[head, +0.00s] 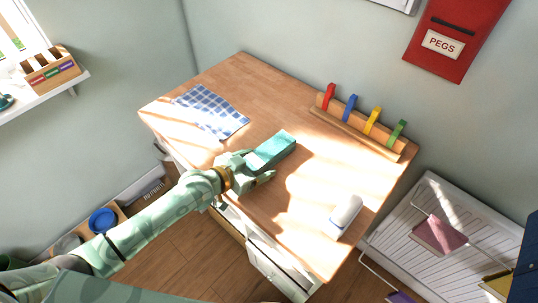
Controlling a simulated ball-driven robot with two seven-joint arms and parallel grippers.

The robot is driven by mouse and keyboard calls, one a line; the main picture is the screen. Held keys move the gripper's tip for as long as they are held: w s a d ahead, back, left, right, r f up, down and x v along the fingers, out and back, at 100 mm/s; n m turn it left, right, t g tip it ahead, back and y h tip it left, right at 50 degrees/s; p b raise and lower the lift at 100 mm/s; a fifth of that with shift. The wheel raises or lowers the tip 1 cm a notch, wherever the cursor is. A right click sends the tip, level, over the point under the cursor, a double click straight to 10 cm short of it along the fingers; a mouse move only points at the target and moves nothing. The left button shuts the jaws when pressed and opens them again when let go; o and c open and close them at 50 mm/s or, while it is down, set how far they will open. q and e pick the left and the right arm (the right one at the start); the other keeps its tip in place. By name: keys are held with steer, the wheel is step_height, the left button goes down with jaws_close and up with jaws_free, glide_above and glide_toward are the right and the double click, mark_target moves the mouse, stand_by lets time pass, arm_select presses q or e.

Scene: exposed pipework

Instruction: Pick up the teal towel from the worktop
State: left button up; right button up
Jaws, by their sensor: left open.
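The teal towel (272,149) lies folded in a long block near the middle of the wooden worktop (240,77). My left gripper (259,169) is open at the towel's near-left end. Its fingers reach low beside that end; I cannot tell whether they touch it. Part of the towel's near end is hidden by the gripper. My right gripper is not in view.
A blue checked cloth (211,109) lies at the worktop's back left. A peg rack (360,133) with coloured pegs stands along the right edge. A white rounded object (346,213) lies near the front right corner. A radiator (440,235) is beyond.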

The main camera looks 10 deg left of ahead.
arm_select(q)
steer(key=c, duration=1.1)
steer(key=shift+r, duration=0.1)
